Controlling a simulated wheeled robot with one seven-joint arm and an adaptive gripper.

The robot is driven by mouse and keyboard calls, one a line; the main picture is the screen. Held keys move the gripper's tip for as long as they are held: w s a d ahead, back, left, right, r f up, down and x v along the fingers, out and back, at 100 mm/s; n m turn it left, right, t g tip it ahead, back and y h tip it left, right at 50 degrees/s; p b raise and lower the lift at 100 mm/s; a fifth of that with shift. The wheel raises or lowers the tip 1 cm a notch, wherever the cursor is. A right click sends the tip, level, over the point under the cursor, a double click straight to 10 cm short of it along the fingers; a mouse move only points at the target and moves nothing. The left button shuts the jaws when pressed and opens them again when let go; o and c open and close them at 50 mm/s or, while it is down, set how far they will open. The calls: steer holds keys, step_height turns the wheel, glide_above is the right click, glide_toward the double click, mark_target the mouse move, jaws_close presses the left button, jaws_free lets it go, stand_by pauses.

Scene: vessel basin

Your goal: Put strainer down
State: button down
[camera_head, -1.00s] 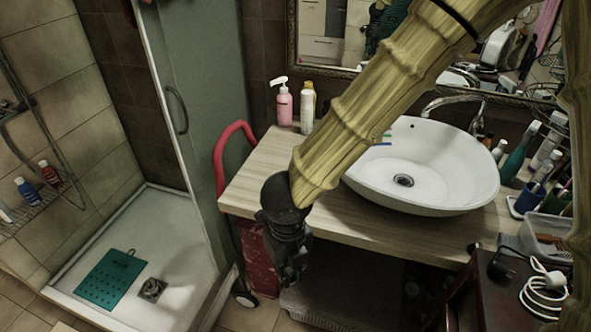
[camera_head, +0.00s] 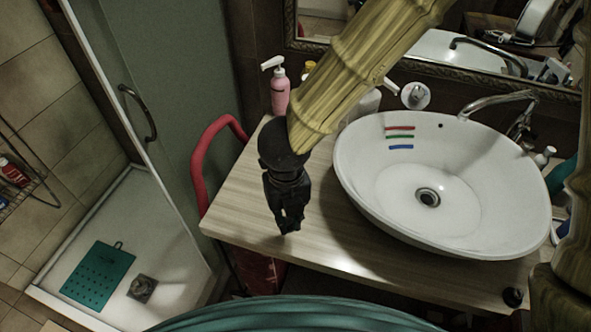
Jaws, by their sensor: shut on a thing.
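My gripper (camera_head: 287,219) is black and points down over the left part of the wooden counter (camera_head: 237,212). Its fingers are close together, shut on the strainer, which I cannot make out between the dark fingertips. The fingertips are near the counter's front edge; I cannot tell whether they or the strainer touch the top. The white oval basin (camera_head: 380,175) stands on the counter to the right of my gripper, apart from it. Its round drain (camera_head: 428,197) shows at the bottom.
A pink pump bottle (camera_head: 280,93) stands at the back left. A red curved handle (camera_head: 204,165) rises beside the counter's left end. A chrome faucet (camera_head: 498,102) reaches over the basin. A small dark object (camera_head: 513,298) is at the front right. The counter left of the basin is mostly clear.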

steer(key=w+p, duration=0.1)
steer(key=w, duration=0.4)
steer(key=w+d+f+p, duration=0.1)
steer(key=w+p, duration=0.1)
steer(key=w, duration=0.3)
steer(key=w+p, duration=0.1)
steer(key=w, duration=0.4)
steer(key=shift+w+d+f+p, duration=0.2)
steer(key=shift+d+p, duration=0.1)
steer(key=shift+p, duration=0.1)
steer(key=shift+f+p, duration=0.6)
steer(key=shift+f, duration=1.15)
steer(key=shift+f, duration=0.2)
steer(key=c, duration=1.4)
jaws_free()
step_height(320, 180, up, 12)
steer(key=shift+r+b, duration=0.2)
steer(key=shift+b, duration=0.75)
